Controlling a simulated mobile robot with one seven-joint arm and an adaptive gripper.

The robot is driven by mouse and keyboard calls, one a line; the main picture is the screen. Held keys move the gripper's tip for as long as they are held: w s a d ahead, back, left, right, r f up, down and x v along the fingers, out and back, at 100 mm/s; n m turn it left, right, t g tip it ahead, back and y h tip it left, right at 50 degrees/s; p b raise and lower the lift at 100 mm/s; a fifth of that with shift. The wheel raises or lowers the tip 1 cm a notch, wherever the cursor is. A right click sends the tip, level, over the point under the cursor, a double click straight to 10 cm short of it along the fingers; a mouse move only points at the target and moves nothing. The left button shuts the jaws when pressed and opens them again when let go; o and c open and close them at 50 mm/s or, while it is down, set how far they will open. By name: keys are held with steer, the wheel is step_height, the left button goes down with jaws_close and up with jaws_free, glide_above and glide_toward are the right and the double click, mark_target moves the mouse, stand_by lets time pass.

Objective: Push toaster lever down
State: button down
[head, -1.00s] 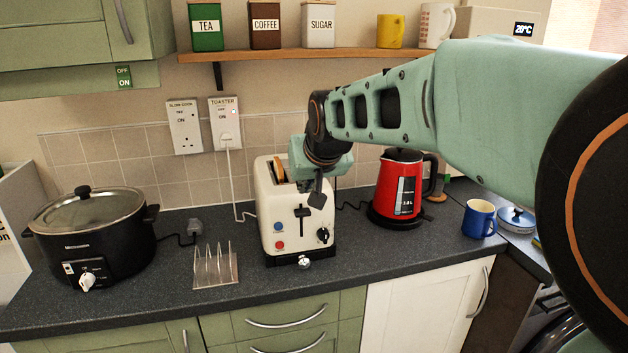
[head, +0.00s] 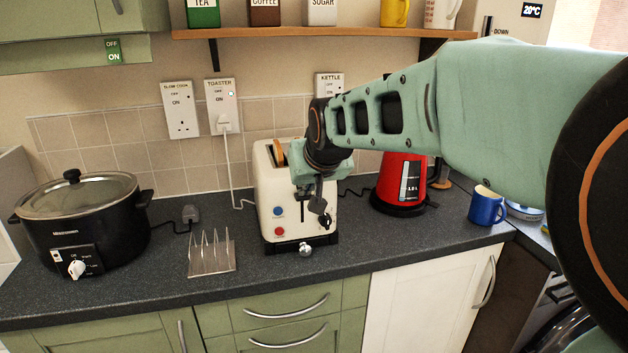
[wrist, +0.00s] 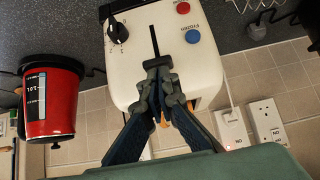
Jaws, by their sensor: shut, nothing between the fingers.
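The cream toaster (head: 268,200) stands on the dark worktop, with a slice of bread (head: 278,152) showing at its top slot. In the wrist view the toaster (wrist: 205,65) appears upside down, with its black vertical lever slot (wrist: 155,42) in line with my fingers. My gripper (head: 318,205) is shut and empty, at the toaster's front face. In the wrist view its closed fingertips (wrist: 157,64) overlap the end of the slot. The lever is largely hidden by the fingers, so I cannot tell whether they touch it.
A red kettle (head: 402,182) stands right of the toaster, with a blue mug (head: 487,206) further right. A toast rack (head: 211,256) and black slow cooker (head: 82,222) stand left. A shelf (head: 290,33) runs above. The worktop before the toaster is mostly clear.

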step_height(320, 180, down, 8)
steer(key=b, duration=0.5)
steer(key=shift+r+b, duration=0.2)
steer(key=shift+b, duration=0.15)
steer(key=shift+s+f, duration=0.1)
